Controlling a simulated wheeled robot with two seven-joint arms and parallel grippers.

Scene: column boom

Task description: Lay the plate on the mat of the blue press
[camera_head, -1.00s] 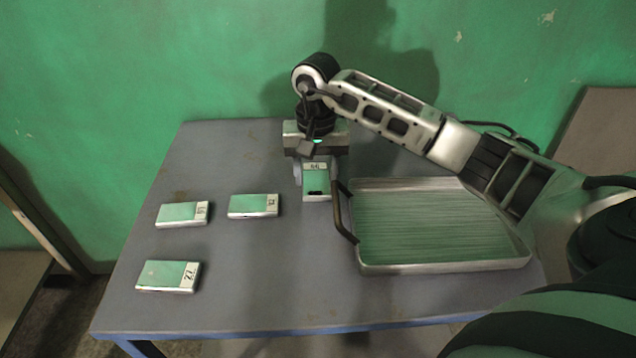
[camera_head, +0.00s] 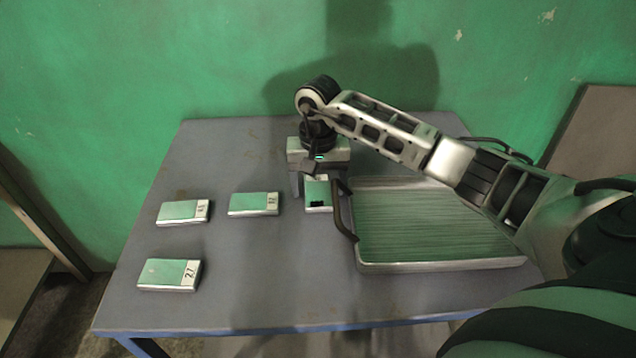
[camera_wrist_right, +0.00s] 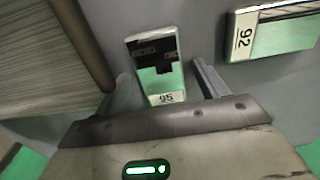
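A small flat silver-green plate (camera_head: 318,196) with a number label lies on the table just in front of my right gripper (camera_head: 309,182). In the right wrist view, this plate (camera_wrist_right: 156,62) is between the two fingers of my right gripper (camera_wrist_right: 161,74). The gripper is open, with a gap beside the plate on its right. A dark patch shows on the plate's top. My left gripper is not in view. I cannot make out a blue press or its mat.
Three similar labelled plates lie left: one (camera_head: 254,204), another (camera_head: 178,211), and a third (camera_head: 165,273) nearer the front. A metal tray (camera_head: 440,266) with a ribbed green inside and a dark handle (camera_head: 340,215) stands right. The table's (camera_head: 240,300) front middle is clear.

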